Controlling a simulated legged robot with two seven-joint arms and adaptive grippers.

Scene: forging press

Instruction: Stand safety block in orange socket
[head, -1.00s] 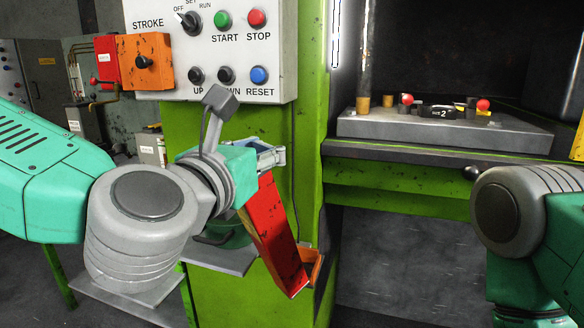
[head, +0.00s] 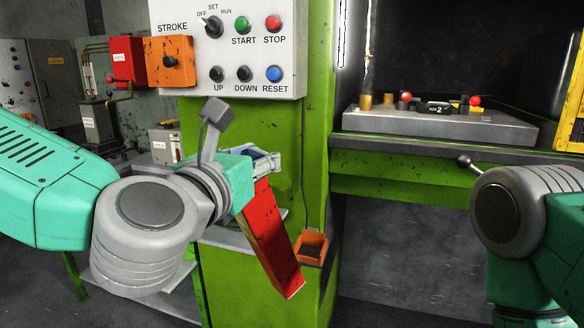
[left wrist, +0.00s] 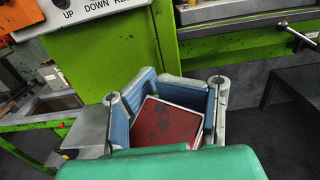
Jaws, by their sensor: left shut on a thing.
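The safety block is a long red bar (head: 272,240) with scuffed faces, tilted with its lower end toward the right. My left gripper (head: 262,162) is shut on its upper end. In the left wrist view the red end face of the block (left wrist: 166,126) sits between the blue finger pads. The orange socket (head: 312,247) is a small open box on the green press column, with a dark inside. The block's lower end hangs free, left of and lower in the picture than the socket, apart from it. My right gripper is out of view; only its arm shows at the right.
A control panel (head: 232,50) with buttons is above the left gripper. A grey shelf (head: 230,238) is behind my left wrist. The press bed (head: 440,125) is at the right, and a ball-ended lever (head: 466,161) sticks out near my right arm.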

